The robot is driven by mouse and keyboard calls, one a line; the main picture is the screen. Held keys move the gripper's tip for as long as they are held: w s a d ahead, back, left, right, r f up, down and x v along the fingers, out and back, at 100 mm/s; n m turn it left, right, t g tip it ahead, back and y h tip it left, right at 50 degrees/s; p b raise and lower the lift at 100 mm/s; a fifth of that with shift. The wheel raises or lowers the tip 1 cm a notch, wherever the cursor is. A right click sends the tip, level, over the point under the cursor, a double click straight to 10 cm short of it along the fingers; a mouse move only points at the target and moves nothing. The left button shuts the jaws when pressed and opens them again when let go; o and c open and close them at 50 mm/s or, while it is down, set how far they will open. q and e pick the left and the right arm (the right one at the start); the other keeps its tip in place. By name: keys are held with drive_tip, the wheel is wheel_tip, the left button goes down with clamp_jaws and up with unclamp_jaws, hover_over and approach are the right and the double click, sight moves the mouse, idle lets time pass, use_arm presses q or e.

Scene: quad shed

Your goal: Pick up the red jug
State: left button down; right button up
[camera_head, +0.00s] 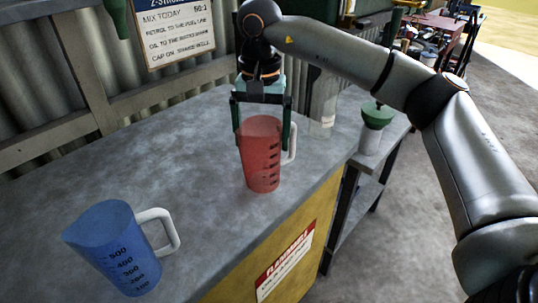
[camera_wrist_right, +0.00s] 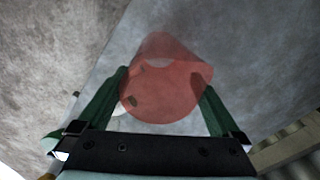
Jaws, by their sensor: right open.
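The red jug (camera_head: 262,163) is translucent with dark marks and a white handle on its right. It stands upright on the grey bench top (camera_head: 200,130). My right gripper (camera_head: 263,140) is open and comes down from above, with its green fingers on either side of the jug's upper part. In the right wrist view the jug (camera_wrist_right: 165,85) lies between the two spread fingers (camera_wrist_right: 162,85). Whether the fingers touch its wall I cannot tell. My left gripper is not in view.
A blue measuring jug (camera_head: 120,250) with a white handle stands at the bench's front left. A clear container (camera_head: 323,108) is behind the red jug. A green funnel (camera_head: 377,115) sits on a white container to the right. A corrugated wall with a sign (camera_head: 177,28) is behind.

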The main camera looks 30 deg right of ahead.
wheel_tip(320, 180, down, 4)
drive_tip(key=shift+d+f, duration=0.1)
drive_tip(key=shift+f, duration=0.15)
drive_tip(key=shift+c, duration=0.2)
drive_tip(key=c, duration=1)
drive_tip(key=shift+r, duration=0.1)
drive_tip(key=shift+r, duration=0.1)
